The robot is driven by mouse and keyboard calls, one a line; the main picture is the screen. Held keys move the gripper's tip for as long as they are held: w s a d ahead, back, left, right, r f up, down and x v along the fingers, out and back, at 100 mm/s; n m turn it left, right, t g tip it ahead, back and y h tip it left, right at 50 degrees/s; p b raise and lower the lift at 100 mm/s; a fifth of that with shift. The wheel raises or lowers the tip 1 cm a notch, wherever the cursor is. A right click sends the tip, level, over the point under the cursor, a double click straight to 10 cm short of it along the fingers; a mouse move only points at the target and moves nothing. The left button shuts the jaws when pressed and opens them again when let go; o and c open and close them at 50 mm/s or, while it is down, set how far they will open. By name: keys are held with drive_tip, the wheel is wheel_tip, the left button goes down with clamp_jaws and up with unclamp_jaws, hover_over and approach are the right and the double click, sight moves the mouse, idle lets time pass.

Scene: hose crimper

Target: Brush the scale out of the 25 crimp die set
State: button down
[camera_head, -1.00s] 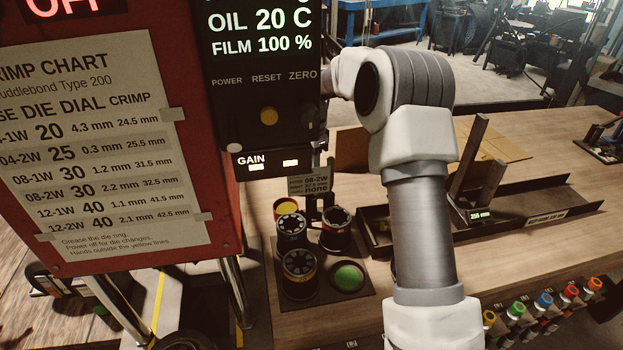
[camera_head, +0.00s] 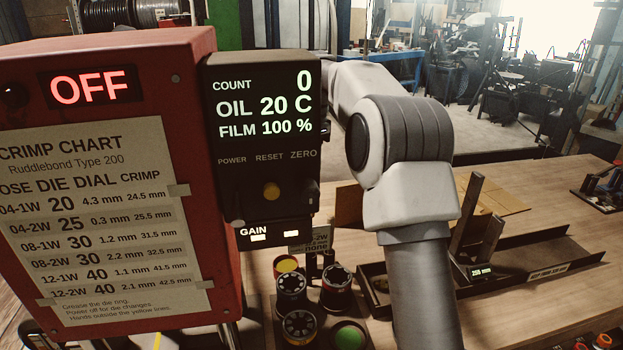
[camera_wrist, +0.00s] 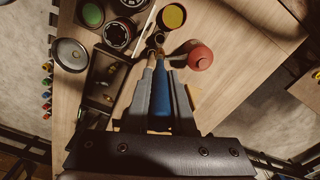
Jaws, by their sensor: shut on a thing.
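My gripper (camera_wrist: 160,100) shows in the wrist view, its grey fingers shut on a blue-handled tool (camera_wrist: 160,94), probably the brush. The tool's far end is small and unclear. Black die sets stand together in the head view: one at the left (camera_head: 291,284), one at the right (camera_head: 337,284) and one in front (camera_head: 299,327). I cannot read which is the 25. One black die set (camera_wrist: 118,33) shows in the wrist view, ahead and left of the fingers. My gripper is outside the head view.
A green-topped pot (camera_head: 349,338) and a yellow-topped tin (camera_head: 287,264) stand by the dies. The red crimper (camera_head: 120,180) reads OFF. A red-topped container (camera_wrist: 200,57) is close right of the tool; a dark tray of fittings (camera_wrist: 106,75) is left. A long black trough (camera_head: 540,257) crosses the bench.

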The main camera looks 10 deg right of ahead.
wheel_tip(320, 180, up, 7)
drive_tip(key=p, duration=0.6)
drive_tip(key=shift+r+p, duration=0.15)
drive_tip(key=shift+p, duration=0.2)
